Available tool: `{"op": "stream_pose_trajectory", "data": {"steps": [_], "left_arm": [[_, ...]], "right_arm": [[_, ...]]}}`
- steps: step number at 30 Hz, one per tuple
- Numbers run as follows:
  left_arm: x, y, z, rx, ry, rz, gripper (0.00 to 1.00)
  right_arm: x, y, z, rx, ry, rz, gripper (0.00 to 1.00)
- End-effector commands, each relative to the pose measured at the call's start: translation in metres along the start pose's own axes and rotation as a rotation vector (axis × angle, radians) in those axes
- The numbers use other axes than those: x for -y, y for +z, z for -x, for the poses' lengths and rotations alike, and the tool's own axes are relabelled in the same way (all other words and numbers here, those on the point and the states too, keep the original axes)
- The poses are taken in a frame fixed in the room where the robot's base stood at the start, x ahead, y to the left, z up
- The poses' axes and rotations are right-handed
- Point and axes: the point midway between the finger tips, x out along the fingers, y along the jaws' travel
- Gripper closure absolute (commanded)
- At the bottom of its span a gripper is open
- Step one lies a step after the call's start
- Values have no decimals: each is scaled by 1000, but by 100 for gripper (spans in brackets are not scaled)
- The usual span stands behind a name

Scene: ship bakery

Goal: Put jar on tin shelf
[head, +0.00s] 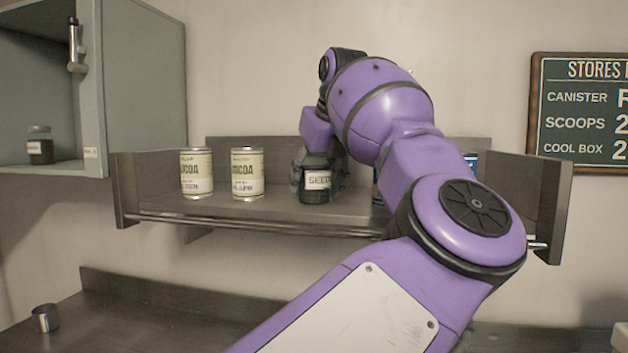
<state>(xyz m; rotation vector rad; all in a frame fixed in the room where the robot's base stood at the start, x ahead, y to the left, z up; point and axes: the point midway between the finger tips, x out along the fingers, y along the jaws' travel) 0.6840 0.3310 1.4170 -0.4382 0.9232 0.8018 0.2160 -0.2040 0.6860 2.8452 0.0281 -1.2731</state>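A dark glass jar with a white label reading "SEED…" (315,186) is upright at the tin shelf (280,212), to the right of two cream cocoa tins (247,174) (196,173). Its base looks level with the tins' bases; I cannot tell whether it touches the board.
Blue tins (470,163) on the shelf's right are mostly hidden by my arm. An open grey cabinet (145,90) at upper left holds another dark jar (40,146). A small metal cup (45,318) stands on the counter (150,315) below. A sign (585,110) hangs at right.

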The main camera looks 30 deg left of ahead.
Motion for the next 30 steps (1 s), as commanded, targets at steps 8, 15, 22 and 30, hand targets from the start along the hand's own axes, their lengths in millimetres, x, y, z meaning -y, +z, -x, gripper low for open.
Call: {"op": "stream_pose_trajectory", "data": {"steps": [8, 15, 22, 30], "left_arm": [[0, 0, 0, -1, 0, 0, 28], [0, 2, 4, 0, -1, 1, 28], [1, 3, 44, 2, -2, 0, 28], [0, 3, 99, 1, 0, -1, 28]], "right_arm": [[0, 1, 0, 1, 0, 0, 60], [1, 1, 0, 2, 0, -1, 60], [2, 4, -1, 5, -1, -6, 60], [2, 4, -1, 2, 0, -7, 60]]}}
